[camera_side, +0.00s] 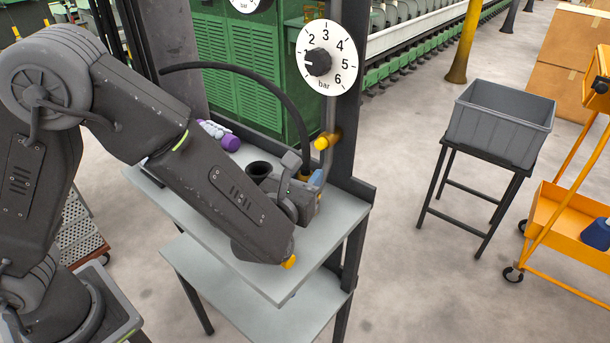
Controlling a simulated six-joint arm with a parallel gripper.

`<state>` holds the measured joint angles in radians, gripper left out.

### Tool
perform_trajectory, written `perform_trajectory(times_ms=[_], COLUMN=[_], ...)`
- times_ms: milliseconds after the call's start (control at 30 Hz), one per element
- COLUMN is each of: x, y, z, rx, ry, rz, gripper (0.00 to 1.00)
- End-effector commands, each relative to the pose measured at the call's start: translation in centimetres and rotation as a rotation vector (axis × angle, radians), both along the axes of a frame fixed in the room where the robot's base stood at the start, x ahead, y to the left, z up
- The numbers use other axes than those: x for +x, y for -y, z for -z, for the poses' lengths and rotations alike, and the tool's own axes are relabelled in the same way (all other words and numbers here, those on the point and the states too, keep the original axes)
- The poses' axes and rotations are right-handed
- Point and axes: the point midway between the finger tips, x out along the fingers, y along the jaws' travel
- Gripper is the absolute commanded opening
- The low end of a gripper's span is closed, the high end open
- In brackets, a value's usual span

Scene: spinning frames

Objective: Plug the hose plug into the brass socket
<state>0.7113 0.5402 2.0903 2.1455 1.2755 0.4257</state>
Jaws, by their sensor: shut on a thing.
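The black hose (262,82) arcs from the upper left over to the right and drops to my gripper (308,192) at the back right of the grey table. My gripper is shut at the hose's lower end; the hose plug is mostly hidden behind the jaws and wrist. A small blue part (315,179) shows beside the jaws. A small brass-coloured patch shows just above the jaws, but I cannot tell whether it is the plug or the brass socket. Whether plug and socket touch is hidden.
A dial gauge (325,57) hangs on the dark post above a yellow fitting (327,140). A purple item (222,136) lies at the table's (345,213) back left. A grey bin (501,122) on a stand and an orange cart (566,222) stand apart at right.

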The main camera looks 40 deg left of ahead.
Motion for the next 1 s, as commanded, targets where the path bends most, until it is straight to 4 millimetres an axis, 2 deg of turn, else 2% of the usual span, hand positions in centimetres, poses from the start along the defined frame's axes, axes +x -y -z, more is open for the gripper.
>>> perform_trajectory(times_ms=[33,67,333,633,833,1000], x=[0.0,0.0,0.0,-0.3,-2.9,-3.0], y=[0.0,0.0,0.0,0.1,0.8,0.7], z=[0.0,0.0,0.0,0.1,0.0,-3.2], rx=[0.000,0.000,0.000,0.001,0.001,-0.006], ry=[0.001,0.001,0.000,-0.001,-0.001,0.004], rz=[0.000,0.000,0.000,0.001,0.005,-0.001], gripper=[0.11,0.40,0.66,0.67,0.67,0.67])
